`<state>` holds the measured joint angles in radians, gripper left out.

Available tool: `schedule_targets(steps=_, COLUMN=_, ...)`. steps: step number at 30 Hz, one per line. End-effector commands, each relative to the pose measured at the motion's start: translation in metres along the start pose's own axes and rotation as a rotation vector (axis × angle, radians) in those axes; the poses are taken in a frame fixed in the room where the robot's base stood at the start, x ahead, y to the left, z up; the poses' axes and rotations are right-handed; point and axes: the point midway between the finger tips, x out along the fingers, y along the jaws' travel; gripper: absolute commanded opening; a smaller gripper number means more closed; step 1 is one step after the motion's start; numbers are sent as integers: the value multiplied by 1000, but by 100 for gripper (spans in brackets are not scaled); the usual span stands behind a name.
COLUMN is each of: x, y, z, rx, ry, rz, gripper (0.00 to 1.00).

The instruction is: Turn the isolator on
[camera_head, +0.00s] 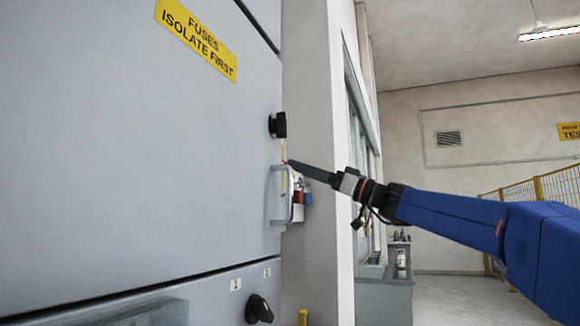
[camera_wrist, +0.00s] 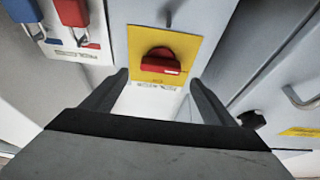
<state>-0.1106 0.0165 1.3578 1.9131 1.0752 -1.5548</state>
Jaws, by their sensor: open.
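The isolator is a red rotary knob (camera_wrist: 161,64) on a yellow plate (camera_wrist: 185,45), seen in the wrist view. Its grip bar lies nearly level, with a small white label at its right end. My gripper (camera_wrist: 159,82) is open and empty. Its two dark fingers point at the plate, one on each side of the knob and apart from it. In the head view, my gripper (camera_head: 290,163) reaches in from the right to the cabinet's side. There the plate shows only as a thin yellow edge (camera_head: 282,152), and the red knob is hard to make out.
A blue padlock (camera_wrist: 22,10) and a red padlock (camera_wrist: 72,12) hang left of the plate. A black handle (camera_head: 279,125) sits above on the grey cabinet (camera_head: 130,170), and a black knob (camera_head: 260,308) is low down. A metal handle (camera_wrist: 305,97) is at the wrist view's right.

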Motion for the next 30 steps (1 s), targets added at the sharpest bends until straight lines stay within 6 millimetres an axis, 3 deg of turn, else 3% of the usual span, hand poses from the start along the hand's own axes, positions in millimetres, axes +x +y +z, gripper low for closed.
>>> schedule_targets(steps=3, x=21, y=0, z=0, rx=1, ry=1, rz=-3, gripper=80)
schedule_targets(steps=9, x=43, y=0, z=0, rx=1, ry=0, rz=-1, gripper=80)
schedule_targets(steps=22, x=52, y=0, z=0, rx=0, ry=0, rz=1, gripper=80)
schedule_targets(steps=23, x=52, y=0, z=0, rx=0, ry=0, rz=1, gripper=77)
schedule_targets(steps=28, x=52, y=0, z=0, rx=0, ry=0, rz=1, gripper=38)
schedule_targets(steps=30, x=52, y=0, z=0, rx=0, ry=0, rz=1, gripper=38)
